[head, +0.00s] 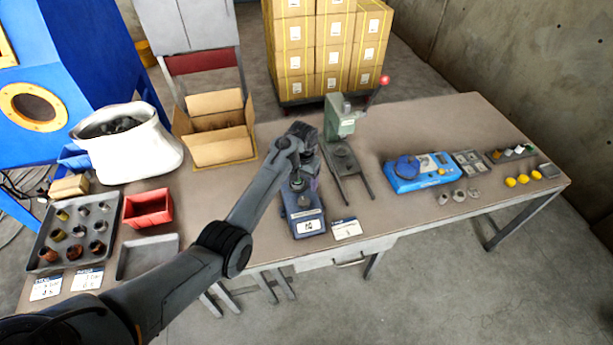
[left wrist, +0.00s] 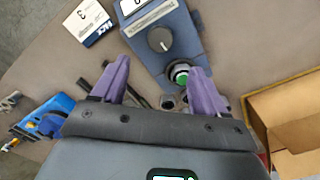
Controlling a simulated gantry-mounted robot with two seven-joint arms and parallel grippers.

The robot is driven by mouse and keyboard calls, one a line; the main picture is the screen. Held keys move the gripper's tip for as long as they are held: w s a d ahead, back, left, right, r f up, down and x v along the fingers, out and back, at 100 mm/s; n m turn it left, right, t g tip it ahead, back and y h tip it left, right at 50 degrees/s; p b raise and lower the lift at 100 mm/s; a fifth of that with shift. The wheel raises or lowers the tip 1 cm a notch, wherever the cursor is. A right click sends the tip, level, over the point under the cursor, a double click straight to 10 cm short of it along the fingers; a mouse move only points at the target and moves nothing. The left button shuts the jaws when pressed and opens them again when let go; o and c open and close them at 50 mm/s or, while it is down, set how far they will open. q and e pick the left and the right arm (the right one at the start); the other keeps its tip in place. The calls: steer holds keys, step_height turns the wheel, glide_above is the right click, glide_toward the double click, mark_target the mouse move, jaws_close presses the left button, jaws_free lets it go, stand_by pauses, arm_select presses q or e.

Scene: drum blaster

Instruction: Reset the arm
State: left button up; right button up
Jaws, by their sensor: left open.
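My left arm reaches in from the left in the head view, and its gripper (head: 305,158) hangs above the back of a dark blue device with a number plate (head: 302,212). In the left wrist view the purple fingers (left wrist: 158,70) are spread apart with nothing held between them. The blue device (left wrist: 158,35) with its black knob and a round green part (left wrist: 180,74) lies beyond the fingertips. The gripper hides part of the device in the head view. My right gripper does not show.
A green press with a red-knobbed lever (head: 341,118) stands right behind the device. An open cardboard box (head: 222,152), white sack (head: 135,165), red bin (head: 148,208) and tray of small parts (head: 45,255) are left. A blue scale-like unit (head: 405,183) is right.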

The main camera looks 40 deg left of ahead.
arm_select(q)
steer(key=s+d+f+m+t+y, duration=0.1)
steer(key=s+d+f, duration=0.25)
steer(key=s, duration=0.35)
steer(key=s+d+f+m+t+y, duration=0.15)
steer(key=s+f, duration=0.25)
steer(key=s, duration=0.4)
steer(key=s+d+r+m+h, duration=0.1)
steer(key=s+d+r, duration=0.25)
steer(key=s, duration=0.35)
steer(key=s+d+r+t+h, duration=0.1)
steer(key=s+d+r, duration=0.1)
steer(key=s+d, duration=0.4)
steer(key=s+d+r+m+h, duration=0.1)
steer(key=s+d+r, duration=0.2)
steer(key=s, duration=0.5)
step_height(320, 180, up, 20)
steer(key=p, duration=2)
steer(key=shift+d+r+p, duration=0.15)
steer(key=shift+p, duration=0.2)
